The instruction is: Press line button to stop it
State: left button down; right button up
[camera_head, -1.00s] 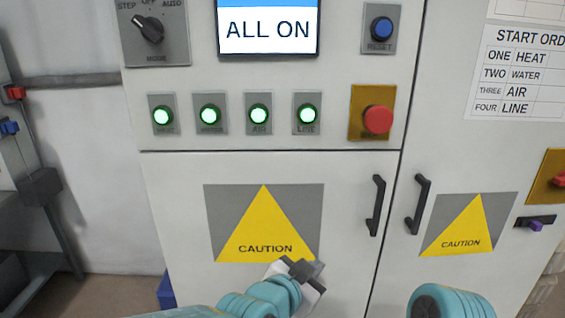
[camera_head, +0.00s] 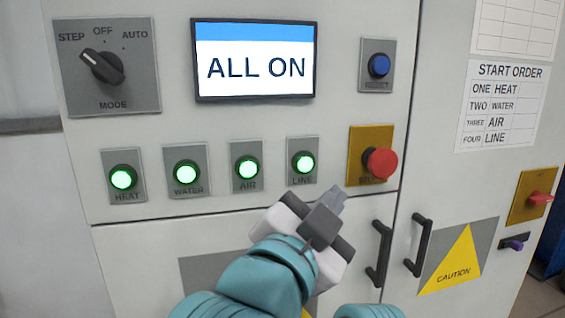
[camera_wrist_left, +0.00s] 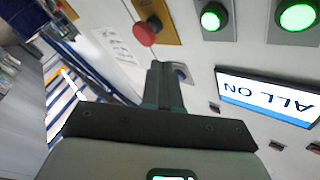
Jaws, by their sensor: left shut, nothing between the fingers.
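The LINE button (camera_head: 303,163) glows green on a grey plate in the head view, the rightmost of the lit buttons. It also shows lit in the left wrist view (camera_wrist_left: 213,18). My left gripper (camera_head: 336,198) is just below and right of it in the head view, apart from it in the picture; the gap in depth cannot be told. Its fingers (camera_wrist_left: 160,70) are shut and empty, pointing toward the panel. My right gripper is out of view; a bit of teal arm shows at the bottom edge.
The red emergency-type knob (camera_head: 380,163) on a yellow plate is close right of the LINE button. The AIR button (camera_head: 247,168), WATER button (camera_head: 186,173) and HEAT button (camera_head: 123,178) are lit to the left. The screen (camera_head: 255,68) reads ALL ON. Door handles (camera_head: 378,253) stick out below.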

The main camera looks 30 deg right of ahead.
aim_at(305, 164)
pick_arm(q)
jog(key=shift+w+d+r+p, duration=0.15)
jog(key=shift+w+d+p, duration=0.15)
jog(key=shift+w+p, duration=1)
jog(key=shift+w+d+r+p, duration=0.2)
jog(key=shift+w+d+p, duration=0.15)
jog(key=shift+w+p, duration=0.9)
jog(key=shift+w+d+r+p, duration=0.15)
jog(key=shift+w+d+p, duration=0.15)
jog(key=shift+w+p, duration=1)
jog(key=shift+w, duration=0.15)
jog(key=shift+w+d, duration=0.15)
jog(key=shift+w, duration=0.2)
